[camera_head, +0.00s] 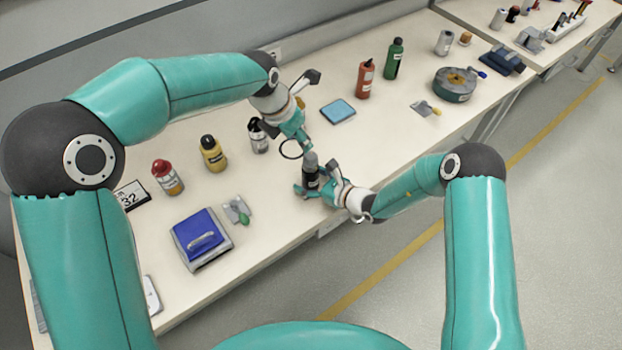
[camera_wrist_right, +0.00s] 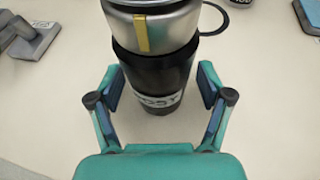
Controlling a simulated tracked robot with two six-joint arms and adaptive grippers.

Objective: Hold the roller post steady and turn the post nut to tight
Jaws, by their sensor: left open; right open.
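The roller post (camera_head: 311,179) stands upright near the front edge of the bench. It is a black cylinder with a partly visible label, and it fills the middle of the right wrist view (camera_wrist_right: 150,75). The silver post nut (camera_wrist_right: 170,28) sits on top, with a yellow mark on its near side; it shows as a grey cap in the head view (camera_head: 310,158). My right gripper (camera_wrist_right: 160,90) is open, its fingers on either side of the post with small gaps. My left gripper (camera_head: 300,143) is open above and just behind the nut. The nut's top is cut off in the wrist view.
A black ring (camera_head: 291,149) shows beside the nut. Behind stand a white-and-black bottle (camera_head: 258,136), a yellow bottle (camera_head: 212,153) and a red-capped bottle (camera_head: 167,177). A blue pad (camera_head: 338,111) lies further right. The bench front edge is close to the post.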

